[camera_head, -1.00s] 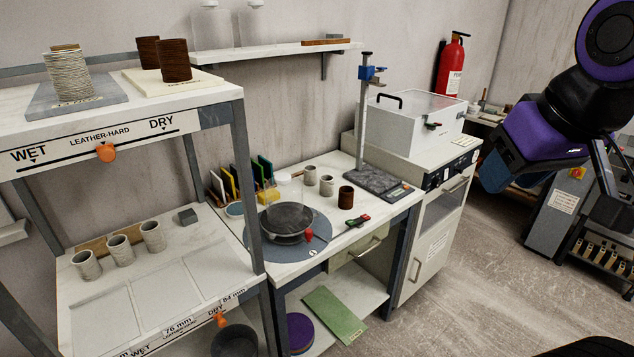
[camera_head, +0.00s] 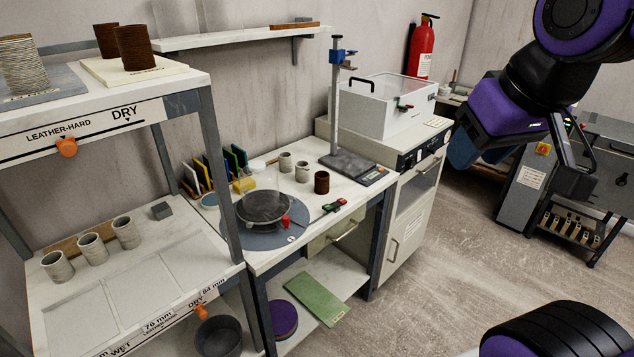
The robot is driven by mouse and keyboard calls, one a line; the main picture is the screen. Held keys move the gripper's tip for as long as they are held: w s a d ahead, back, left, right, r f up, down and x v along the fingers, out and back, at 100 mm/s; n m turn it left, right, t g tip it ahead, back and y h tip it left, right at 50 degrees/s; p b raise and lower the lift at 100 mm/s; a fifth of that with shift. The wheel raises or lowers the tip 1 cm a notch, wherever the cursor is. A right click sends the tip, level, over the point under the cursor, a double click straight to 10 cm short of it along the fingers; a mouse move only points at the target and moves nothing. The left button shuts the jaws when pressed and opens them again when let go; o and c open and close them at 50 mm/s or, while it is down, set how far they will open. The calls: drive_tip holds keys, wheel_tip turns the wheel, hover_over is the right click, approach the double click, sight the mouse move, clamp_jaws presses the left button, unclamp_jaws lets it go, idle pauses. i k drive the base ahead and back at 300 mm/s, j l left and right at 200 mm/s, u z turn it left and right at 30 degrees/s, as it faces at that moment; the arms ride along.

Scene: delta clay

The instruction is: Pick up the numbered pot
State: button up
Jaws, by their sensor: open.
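I cannot read a number on any pot, so I cannot tell which is the numbered one. Three pale grey pots, left (camera_head: 57,266), middle (camera_head: 93,249) and right (camera_head: 126,232), stand in a row on the lower rack shelf. On the workbench stand two small pale pots (camera_head: 286,162) (camera_head: 302,172) and a dark brown pot (camera_head: 321,182). Two dark brown pots (camera_head: 135,48) (camera_head: 107,41) and a ribbed pale pot (camera_head: 22,66) stand on the top rack shelf. My gripper (camera_head: 525,160) is open, high at right, far from every pot; its fingers are partly unclear.
The rack (camera_head: 222,165) has a post between its shelves and the workbench (camera_head: 262,262). The bench holds a wheel with a dark disc (camera_head: 263,207), coloured tool cards (camera_head: 215,168) and a height stand (camera_head: 337,105). A white lidded box (camera_head: 390,105) stands right. Floor (camera_head: 440,265) is clear.

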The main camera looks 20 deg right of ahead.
sight(285, 164)
drive_tip(key=i+l+u, duration=0.3)
drive_tip(key=i+l, duration=0.3)
drive_tip(key=i+l+u, duration=0.35)
drive_tip(key=i+l, duration=0.15)
drive_tip(key=l, duration=0.2)
drive_tip(key=i+l+u, duration=0.15)
drive_tip(key=l, duration=0.3)
drive_tip(key=i+l+u, duration=0.15)
drive_tip(key=i+l, duration=0.15)
drive_tip(key=l, duration=0.1)
